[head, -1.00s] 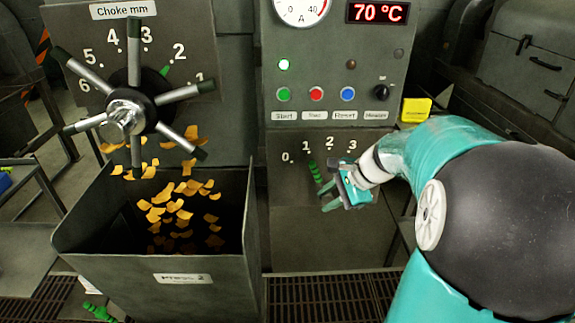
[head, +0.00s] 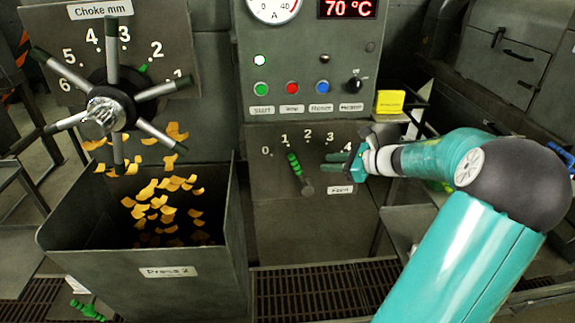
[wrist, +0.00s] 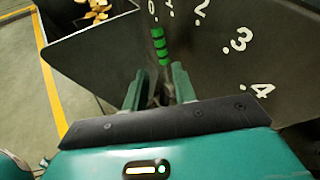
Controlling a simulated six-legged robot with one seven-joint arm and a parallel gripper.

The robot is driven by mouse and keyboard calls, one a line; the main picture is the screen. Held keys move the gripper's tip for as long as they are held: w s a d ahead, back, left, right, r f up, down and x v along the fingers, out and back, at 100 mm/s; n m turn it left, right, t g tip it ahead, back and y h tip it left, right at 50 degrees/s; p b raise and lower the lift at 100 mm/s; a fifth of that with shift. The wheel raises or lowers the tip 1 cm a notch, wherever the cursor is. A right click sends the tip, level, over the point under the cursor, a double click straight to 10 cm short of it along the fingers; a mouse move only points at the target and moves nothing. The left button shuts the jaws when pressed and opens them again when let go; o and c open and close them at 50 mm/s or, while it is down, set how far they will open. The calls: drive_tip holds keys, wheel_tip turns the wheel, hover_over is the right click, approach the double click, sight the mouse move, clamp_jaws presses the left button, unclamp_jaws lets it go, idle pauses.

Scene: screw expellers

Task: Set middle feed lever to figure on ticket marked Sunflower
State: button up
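The feed lever (head: 294,164) has a ridged green handle on a short shaft and leans up and left from its pivot. Its tip is close to the figure 1 on a 0 to 4 scale. The handle also shows in the wrist view (wrist: 158,46). My gripper (head: 336,163) is open and empty, to the right of the handle in the head view. In the wrist view its two fingers (wrist: 159,85) are apart, with the handle beyond them. A yellow card (head: 390,101) sits right of the panel; its writing is too small to read. No Sunflower marking is legible.
A control panel (head: 307,60) with buttons and a 70 °C display is above the scale. A hopper labelled Press 2 (head: 168,272) with yellow flakes stands to the left, below a spoked choke wheel (head: 105,112). Floor grating runs below.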

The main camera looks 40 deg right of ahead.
sight(296, 164)
drive_tip(key=x, duration=1.3)
drive_tip(key=shift+w+f, duration=0.1)
drive_tip(key=shift+c, duration=0.5)
clamp_jaws()
drive_tip(key=shift+d, duration=0.1)
